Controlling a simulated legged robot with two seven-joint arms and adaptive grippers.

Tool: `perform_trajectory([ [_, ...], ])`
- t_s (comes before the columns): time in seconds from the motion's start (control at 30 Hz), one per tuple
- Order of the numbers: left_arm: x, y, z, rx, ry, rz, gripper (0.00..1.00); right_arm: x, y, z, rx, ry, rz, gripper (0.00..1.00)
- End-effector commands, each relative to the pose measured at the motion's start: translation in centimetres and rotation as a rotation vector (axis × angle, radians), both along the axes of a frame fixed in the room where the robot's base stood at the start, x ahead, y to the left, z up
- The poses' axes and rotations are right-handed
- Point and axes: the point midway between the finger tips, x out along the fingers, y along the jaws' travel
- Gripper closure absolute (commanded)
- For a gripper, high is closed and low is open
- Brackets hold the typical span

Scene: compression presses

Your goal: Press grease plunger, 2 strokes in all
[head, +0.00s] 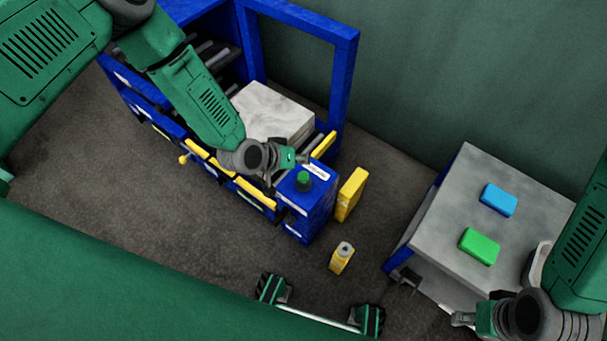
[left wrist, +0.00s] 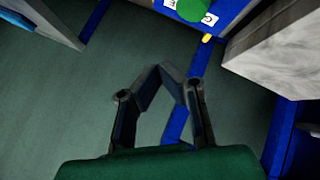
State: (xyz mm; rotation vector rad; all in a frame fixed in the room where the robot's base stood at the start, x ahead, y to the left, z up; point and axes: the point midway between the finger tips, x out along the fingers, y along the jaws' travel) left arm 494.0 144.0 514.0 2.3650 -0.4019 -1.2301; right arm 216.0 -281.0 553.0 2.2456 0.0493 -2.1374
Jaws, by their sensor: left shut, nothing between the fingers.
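A yellow canister with a grey round top (head: 341,258) stands in front of the blue press; the grey top looks like the grease plunger. A green button (head: 303,181) sits on the blue control box (head: 314,206), and it shows at the top edge of the left wrist view (left wrist: 190,8). My left gripper (head: 301,159) is just behind the button, apart from the canister. Its fingers (left wrist: 172,76) are shut and empty. The canister is not seen in the left wrist view. My right gripper (head: 461,318) is at the lower right; its fingers are too small to read.
The blue press frame (head: 349,75) holds a pale block (head: 272,112). A yellow panel (head: 351,194) stands beside the control box. A grey table (head: 454,207) at right carries a blue block (head: 499,200) and a green block (head: 480,246). Floor around the canister is clear.

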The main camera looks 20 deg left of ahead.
Motion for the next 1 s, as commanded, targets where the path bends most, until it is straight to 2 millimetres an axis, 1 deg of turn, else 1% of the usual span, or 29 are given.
perform_trajectory([
  [0.17, 0.0, 0.0, 0.3, 0.000, -0.001, 0.001, 1.00, 0.0, 0.0, 0.1, 0.000, 0.000, 0.000, 0.60],
  [0.33, 0.2, 0.0, 3.2, 0.000, -0.003, -0.001, 1.00, 0.0, 0.0, 1.3, 0.000, 0.000, 0.000, 0.60],
  [0.4, 0.1, 0.0, 3.9, 0.001, -0.001, 0.000, 1.00, 0.0, 0.0, 1.5, 0.000, 0.000, 0.000, 0.60],
  [0.77, 0.1, 0.0, 3.5, 0.000, 0.000, 0.000, 1.00, 0.0, 0.0, 1.2, 0.000, 0.000, 0.000, 0.60],
  [0.87, 0.1, 0.0, 3.0, 0.000, 0.000, 0.000, 1.00, 0.0, 0.0, 0.8, 0.000, 0.000, 0.000, 0.60],
  [1.0, 0.1, 0.0, 1.7, 0.000, 0.001, -0.001, 1.00, 0.0, 0.0, -0.3, 0.000, 0.000, 0.000, 0.60],
])
